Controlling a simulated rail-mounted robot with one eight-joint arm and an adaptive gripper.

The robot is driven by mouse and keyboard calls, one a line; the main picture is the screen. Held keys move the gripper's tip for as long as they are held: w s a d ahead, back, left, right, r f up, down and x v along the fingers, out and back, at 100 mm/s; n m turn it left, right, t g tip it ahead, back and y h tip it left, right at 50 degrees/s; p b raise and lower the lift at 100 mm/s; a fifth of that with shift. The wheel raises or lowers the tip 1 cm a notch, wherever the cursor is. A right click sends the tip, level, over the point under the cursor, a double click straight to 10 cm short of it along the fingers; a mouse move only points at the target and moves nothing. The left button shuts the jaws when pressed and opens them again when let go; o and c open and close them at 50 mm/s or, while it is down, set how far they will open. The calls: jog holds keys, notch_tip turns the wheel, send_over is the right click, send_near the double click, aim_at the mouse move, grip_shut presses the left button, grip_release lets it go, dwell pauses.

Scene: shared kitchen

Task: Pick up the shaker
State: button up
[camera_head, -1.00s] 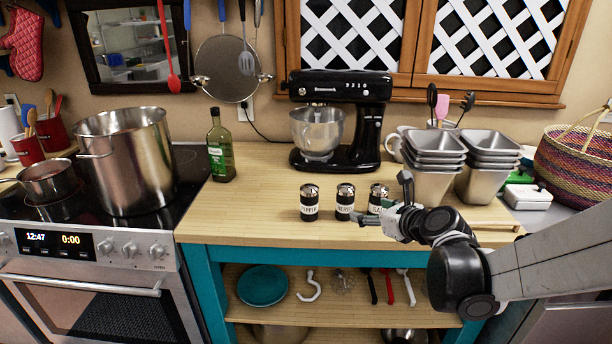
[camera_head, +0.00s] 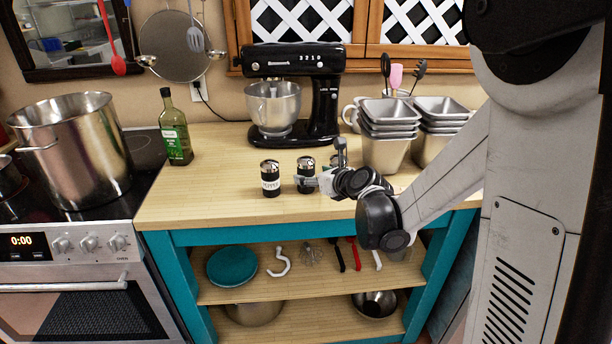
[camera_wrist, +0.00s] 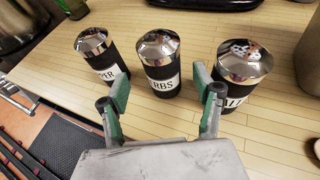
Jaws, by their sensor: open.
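Three black shakers with silver domed lids stand in a row on the wooden counter. The left one, labelled PEPPER (camera_head: 270,179), also shows in the wrist view (camera_wrist: 101,55). The middle one, labelled HERBS (camera_head: 305,168), is ahead of my gripper in the wrist view (camera_wrist: 159,64). The right one (camera_wrist: 241,75) has a label partly reading "ALT"; my gripper mostly hides it in the head view. My gripper (camera_wrist: 161,93) is open, its two green-padded fingers spread either side of the middle shaker's line. I cannot tell whether either finger touches a shaker.
A black stand mixer (camera_head: 292,95) stands behind the shakers, with stacked metal tins (camera_head: 388,135) to the right. A green bottle (camera_head: 175,130) and large pot (camera_head: 75,150) are at the left. The counter front (camera_head: 210,208) is clear.

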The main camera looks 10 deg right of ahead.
aim_at(311, 172)
jog(key=shift+x, duration=2.55)
jog(key=shift+w+d+r, duration=0.1)
jog(key=shift+r, duration=0.05)
grip_shut()
jog(key=shift+r, duration=0.1)
